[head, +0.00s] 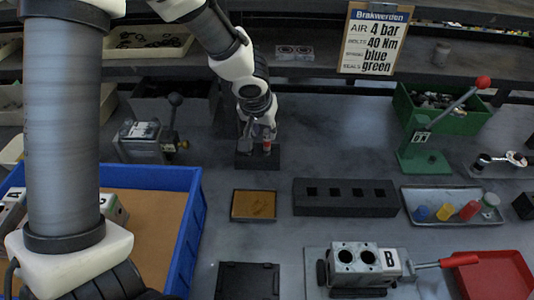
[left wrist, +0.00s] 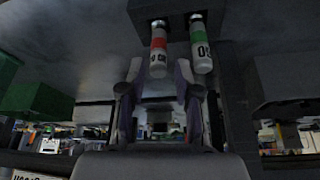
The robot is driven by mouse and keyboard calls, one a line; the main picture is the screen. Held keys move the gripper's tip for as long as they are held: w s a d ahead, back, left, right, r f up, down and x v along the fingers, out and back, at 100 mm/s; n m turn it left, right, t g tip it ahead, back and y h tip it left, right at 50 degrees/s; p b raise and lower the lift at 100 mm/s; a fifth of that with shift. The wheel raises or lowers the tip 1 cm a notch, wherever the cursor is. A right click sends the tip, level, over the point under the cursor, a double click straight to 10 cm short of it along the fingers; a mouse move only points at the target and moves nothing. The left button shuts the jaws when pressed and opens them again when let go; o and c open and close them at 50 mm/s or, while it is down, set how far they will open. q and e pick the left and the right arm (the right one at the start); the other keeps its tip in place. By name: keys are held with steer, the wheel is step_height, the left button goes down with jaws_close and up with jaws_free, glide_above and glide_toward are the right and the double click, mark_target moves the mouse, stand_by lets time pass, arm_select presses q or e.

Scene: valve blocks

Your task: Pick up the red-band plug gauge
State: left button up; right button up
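The red-band plug gauge (left wrist: 158,48) is white with a red band and dark lettering. It stands in a dark stand (head: 245,161) beside a green-band plug gauge (left wrist: 201,45). In the head view the red band (head: 267,146) shows small beside my left gripper (head: 259,138), which partly hides the stand. In the left wrist view the gripper's fingers (left wrist: 159,75) are apart, and the handle end of the red-band gauge lies between their tips with gaps visible. The green-band gauge is just outside the right-hand finger. My right gripper is out of view.
A grey device with a lever (head: 147,140) stands left of the stand. In front are a small brown tray (head: 235,213) and a black block with square holes (head: 345,209). A green lever press (head: 424,160) stands right. A blue-walled bin (head: 187,235) is at left.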

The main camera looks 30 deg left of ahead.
mark_target(266, 134)
arm_select(q)
steer(key=x, duration=0.4)
steer(key=shift+w+d+f+b, duration=0.1)
steer(key=shift+w+f+b, duration=0.2)
steer(key=shift+w+a+f, duration=0.1)
steer(key=shift+a+f, duration=0.15)
steer(key=shift+f, duration=0.1)
steer(key=shift+d+r, duration=0.1)
jaws_close()
